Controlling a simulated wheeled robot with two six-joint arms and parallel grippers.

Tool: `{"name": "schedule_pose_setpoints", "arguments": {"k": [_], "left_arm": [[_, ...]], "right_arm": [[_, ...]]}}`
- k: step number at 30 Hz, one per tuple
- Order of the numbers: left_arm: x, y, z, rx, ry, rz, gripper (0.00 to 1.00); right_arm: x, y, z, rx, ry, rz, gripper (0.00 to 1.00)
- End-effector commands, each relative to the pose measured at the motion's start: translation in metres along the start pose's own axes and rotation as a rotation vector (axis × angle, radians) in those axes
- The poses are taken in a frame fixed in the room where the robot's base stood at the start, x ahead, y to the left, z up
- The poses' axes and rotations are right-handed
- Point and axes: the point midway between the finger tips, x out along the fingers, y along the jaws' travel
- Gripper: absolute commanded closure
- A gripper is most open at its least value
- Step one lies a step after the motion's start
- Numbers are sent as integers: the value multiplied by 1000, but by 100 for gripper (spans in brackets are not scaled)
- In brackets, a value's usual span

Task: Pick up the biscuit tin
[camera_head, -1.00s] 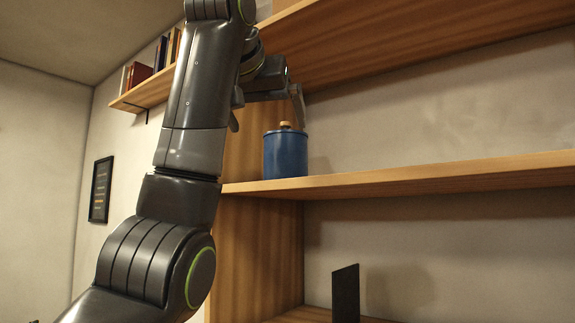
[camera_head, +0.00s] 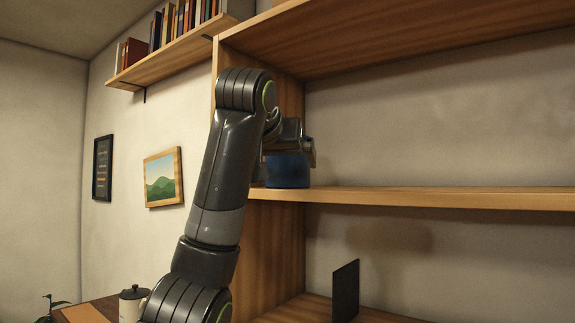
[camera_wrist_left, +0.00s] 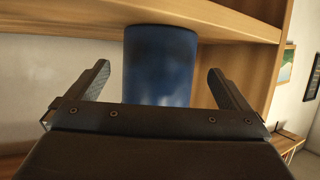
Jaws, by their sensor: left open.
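The biscuit tin is a blue cylinder (camera_head: 288,172) standing at the left end of the middle shelf, close to the wooden side panel. Its lid and knob are hidden behind my left gripper (camera_head: 298,148). In the left wrist view the blue tin (camera_wrist_left: 160,62) lies centred between the two spread fingers of my left gripper (camera_wrist_left: 158,72). The jaws are open, with a visible gap on each side of the tin. I cannot tell whether the fingertips reach past its near side. My right gripper is not in view.
The middle shelf board (camera_head: 430,198) is bare to the right of the tin. The upper board (camera_head: 400,40) runs above. A dark upright panel (camera_head: 345,291) stands on the lower shelf. A white pot (camera_head: 131,304) with a dark lid stands at lower left.

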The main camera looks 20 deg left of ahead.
Motion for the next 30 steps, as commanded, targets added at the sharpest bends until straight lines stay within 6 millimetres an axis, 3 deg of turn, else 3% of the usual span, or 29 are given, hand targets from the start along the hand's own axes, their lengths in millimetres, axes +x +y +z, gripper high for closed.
{"name": "schedule_pose_setpoints", "arguments": {"k": [12, 21, 30], "left_arm": [[47, 0, -4, 0, -4, -1, 0], [53, 0, -2, 0, 0, 0, 0], [53, 0, -2, 0, 0, 0, 37]], "right_arm": [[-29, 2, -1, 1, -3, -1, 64], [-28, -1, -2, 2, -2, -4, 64], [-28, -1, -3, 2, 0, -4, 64]]}}
